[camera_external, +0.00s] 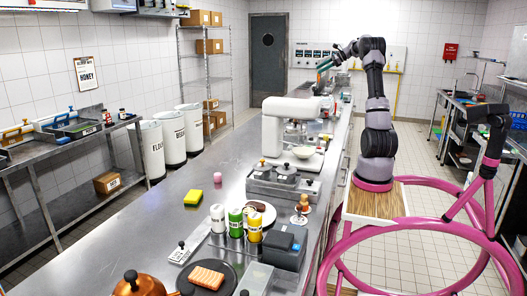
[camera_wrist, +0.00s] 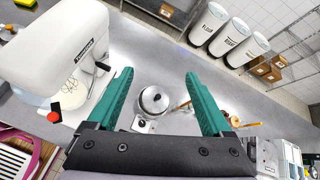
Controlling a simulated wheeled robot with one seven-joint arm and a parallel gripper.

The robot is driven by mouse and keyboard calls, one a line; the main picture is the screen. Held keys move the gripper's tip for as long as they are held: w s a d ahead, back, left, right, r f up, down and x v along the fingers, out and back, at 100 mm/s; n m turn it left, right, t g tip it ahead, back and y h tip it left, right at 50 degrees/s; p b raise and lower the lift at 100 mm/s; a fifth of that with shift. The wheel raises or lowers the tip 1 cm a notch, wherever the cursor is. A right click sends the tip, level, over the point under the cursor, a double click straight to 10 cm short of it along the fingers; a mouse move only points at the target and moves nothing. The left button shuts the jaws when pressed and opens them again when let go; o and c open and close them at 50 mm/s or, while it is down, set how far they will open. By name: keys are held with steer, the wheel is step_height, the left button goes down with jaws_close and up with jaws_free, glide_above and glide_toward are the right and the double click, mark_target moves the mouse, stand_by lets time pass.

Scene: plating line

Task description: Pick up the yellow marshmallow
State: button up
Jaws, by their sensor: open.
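A small pink marshmallow-like piece (camera_external: 218,178) stands on the steel counter in the external view. My gripper (camera_external: 325,65) is raised over the far part of the counter, well away from both. In the wrist view my gripper (camera_wrist: 159,75) has its teal fingers wide apart with nothing between them.
A white stand mixer (camera_wrist: 62,40) is left of my fingers. A lidded pot (camera_wrist: 153,99) sits below them. The steel counter (camera_external: 150,222) has open room at its near left. Shakers (camera_external: 235,222), a dark plate (camera_external: 207,278) and a copper kettle (camera_external: 138,285) crowd its near end.

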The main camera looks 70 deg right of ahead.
steer(key=s+d+f+m+t+h, duration=0.1)
steer(key=s+d+f+m, duration=0.2)
steer(key=s+d, duration=0.5)
steer(key=s+d+f+m+t+h, duration=0.1)
steer(key=s+d+f+m, duration=0.15)
steer(key=s+d, duration=0.5)
glide_toward(328, 141)
steer(key=r, duration=0.3)
steer(key=shift+s+d+r, duration=0.1)
steer(key=shift+s+d, duration=0.1)
steer(key=shift+s, duration=0.1)
steer(key=shift+w+f, duration=0.15)
steer(key=shift+f, duration=0.2)
steer(key=x, duration=1)
steer(key=shift+w+d, duration=0.15)
steer(key=shift+w, duration=0.15)
steer(key=shift+r, duration=0.1)
steer(key=c, duration=0.8)
